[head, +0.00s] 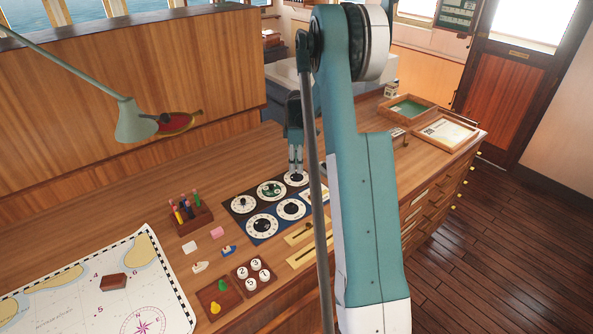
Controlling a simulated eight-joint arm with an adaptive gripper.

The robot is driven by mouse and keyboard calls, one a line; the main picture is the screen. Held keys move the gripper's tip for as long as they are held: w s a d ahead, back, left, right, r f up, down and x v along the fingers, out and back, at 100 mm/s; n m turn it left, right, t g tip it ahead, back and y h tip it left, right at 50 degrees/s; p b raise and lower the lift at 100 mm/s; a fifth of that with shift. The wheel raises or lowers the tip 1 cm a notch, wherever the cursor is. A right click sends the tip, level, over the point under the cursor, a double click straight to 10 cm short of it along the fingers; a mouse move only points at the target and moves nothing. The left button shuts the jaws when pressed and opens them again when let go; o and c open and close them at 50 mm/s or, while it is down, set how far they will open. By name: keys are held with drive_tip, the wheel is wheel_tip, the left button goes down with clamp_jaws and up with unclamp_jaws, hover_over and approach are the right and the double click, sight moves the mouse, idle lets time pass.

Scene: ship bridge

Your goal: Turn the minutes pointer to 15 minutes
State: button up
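A dark panel (233,218) with several round white dials lies on the wooden desk. The upper row has a left dial (243,205), a middle dial with a green centre (271,190) and a right dial (296,179). The lower row has a left dial (262,226) and a middle dial (291,209); my arm covers the panel's right part. I cannot tell which dial carries the minutes pointer, and the readings are too small to make out. My gripper (296,170) points down at the upper right dial. Its fingertips are too small to show whether they are open or touching anything.
Sliders (305,235) lie in front of the panel. A green-lined tray (407,108) stands at the back right. A lamp (135,122) overhangs the left.

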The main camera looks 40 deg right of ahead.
sight(297, 175)
drive_tip(key=shift+f, duration=1.65)
drive_tip(key=c, duration=0.9)
